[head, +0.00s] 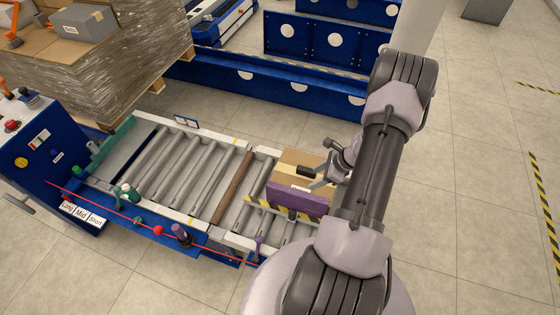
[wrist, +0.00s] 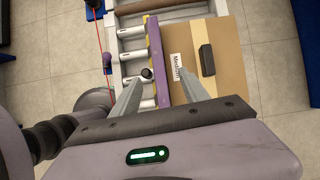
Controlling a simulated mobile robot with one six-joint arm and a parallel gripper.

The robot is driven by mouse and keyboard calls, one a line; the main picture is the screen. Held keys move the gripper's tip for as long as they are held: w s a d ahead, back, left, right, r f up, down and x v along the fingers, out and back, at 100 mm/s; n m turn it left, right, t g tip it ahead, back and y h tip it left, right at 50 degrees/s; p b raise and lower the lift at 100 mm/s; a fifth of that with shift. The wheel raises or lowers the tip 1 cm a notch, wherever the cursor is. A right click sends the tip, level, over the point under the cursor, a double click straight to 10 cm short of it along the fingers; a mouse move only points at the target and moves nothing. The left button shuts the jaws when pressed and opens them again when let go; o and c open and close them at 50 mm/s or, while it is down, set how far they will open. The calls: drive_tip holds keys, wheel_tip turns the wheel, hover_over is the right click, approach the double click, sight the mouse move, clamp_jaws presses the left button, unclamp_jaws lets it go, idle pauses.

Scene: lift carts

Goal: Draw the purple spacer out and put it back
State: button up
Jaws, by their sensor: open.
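The purple spacer (head: 298,201) is a flat upright purple plate between a cardboard box (head: 290,160) and a yellow-black striped bar (head: 282,211) on the roller conveyor. In the wrist view the spacer (wrist: 154,52) runs along the left side of the box (wrist: 232,65). My gripper (head: 318,178) is open above the box and spacer. In the wrist view the spacer's near part lies between the spread fingers of my gripper (wrist: 158,78). Nothing is held. Whether the fingers touch the spacer is unclear. My gripper hides part of the box.
A purple post (head: 258,245) stands near the striped bar. A wrapped pallet stack (head: 105,65) stands at upper left. Right-hand floor is clear.

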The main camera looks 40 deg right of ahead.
drive_tip(key=b, duration=0.2)
approach(293, 195)
drive_tip(key=shift+s+d+f+m, duration=0.1)
drive_tip(key=shift+d+f+m, duration=0.15)
drive_tip(key=shift+d, duration=0.2)
drive_tip(key=shift+s+d+f+m, duration=0.15)
drive_tip(key=shift+d+f, duration=0.1)
drive_tip(key=shift+d, duration=0.25)
drive_tip(key=b+x, duration=0.2)
drive_tip(key=x, duration=1)
drive_tip(key=shift+w+a+f+b, duration=0.15)
drive_tip(key=shift+w+b, duration=0.1)
drive_tip(key=shift+b, duration=0.15)
clamp_jaws()
drive_tip(key=shift+r+p, duration=3.8)
drive_tip(key=shift+r, duration=2.3)
